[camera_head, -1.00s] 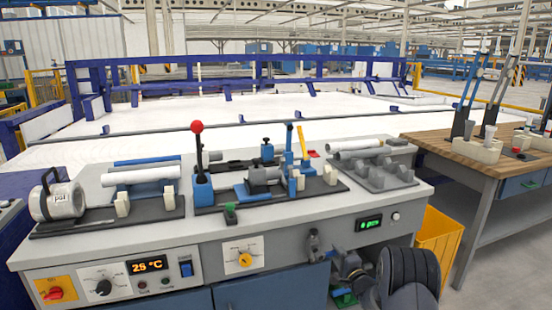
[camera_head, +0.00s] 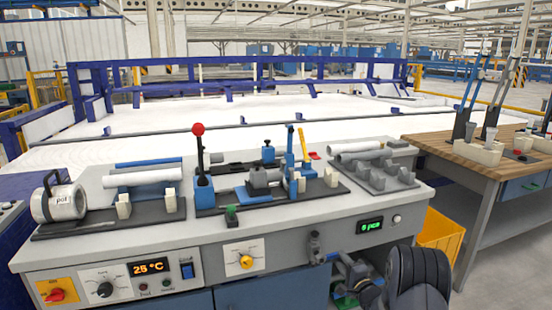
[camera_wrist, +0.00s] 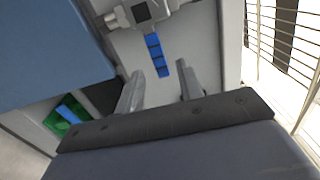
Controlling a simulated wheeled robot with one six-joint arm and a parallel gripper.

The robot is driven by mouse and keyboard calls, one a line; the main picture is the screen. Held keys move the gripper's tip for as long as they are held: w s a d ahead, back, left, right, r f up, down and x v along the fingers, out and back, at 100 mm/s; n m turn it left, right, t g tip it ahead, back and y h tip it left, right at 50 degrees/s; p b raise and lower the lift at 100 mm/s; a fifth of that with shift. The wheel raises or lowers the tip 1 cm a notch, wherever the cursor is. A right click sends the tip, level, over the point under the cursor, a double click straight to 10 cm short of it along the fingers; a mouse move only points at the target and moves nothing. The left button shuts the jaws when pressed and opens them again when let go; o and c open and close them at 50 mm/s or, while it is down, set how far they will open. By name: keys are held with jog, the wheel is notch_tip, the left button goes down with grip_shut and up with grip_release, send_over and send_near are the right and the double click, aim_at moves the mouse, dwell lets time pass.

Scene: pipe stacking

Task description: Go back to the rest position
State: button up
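My gripper shows in the wrist view (camera_wrist: 158,88), with two grey fingers spread apart and nothing between them. A blue segmented strip on a pale surface lies beyond the fingertips. In the head view my dark arm is low at the right front of the bench; its fingertips cannot be made out there. A white pipe (camera_head: 143,175) lies on the left station of the bench. Another light pipe (camera_head: 358,146) lies on the grey rack (camera_head: 378,178) at the right.
The grey bench (camera_head: 120,243) has knobs and displays on its front. A grey fitting (camera_head: 316,247) sticks out from that front near my arm. A yellow bin (camera_head: 440,238) stands right of the bench, beside a wooden-topped table (camera_head: 480,158). A wire grid (camera_wrist: 285,55) is at right in the wrist view.

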jog(key=v, duration=0.7)
jog(key=x, duration=1.1)
jog(key=shift+w+a+r+b, duration=0.1)
jog(key=shift+w+r+b, duration=0.05)
jog(key=shift+b, duration=0.2)
jog(key=shift+r+n, duration=0.5)
jog(key=shift+n, duration=0.6)
